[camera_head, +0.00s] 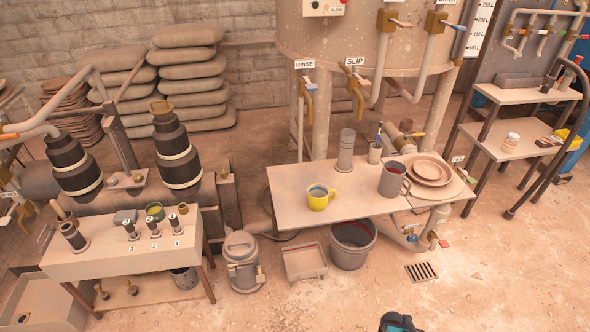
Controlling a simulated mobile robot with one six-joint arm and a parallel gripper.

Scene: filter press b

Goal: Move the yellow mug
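The yellow mug (317,202) stands upright on the left half of the wooden table (290,216). Its handle points right, and its inside looks grey-blue. Nothing touches it that I can see. My gripper's fingers do not show in this view. Only a dark piece with a teal face shows at the bottom edge, right of centre, well in front of the table; I cannot tell which part it is.
On the table, a grey-brown mug (391,182), stacked plates (430,172), a tall grey cylinder (346,150) and a brush pot (375,154) stand right of the yellow mug. A bucket (352,262) and bin (305,275) sit below. The floor in front is clear.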

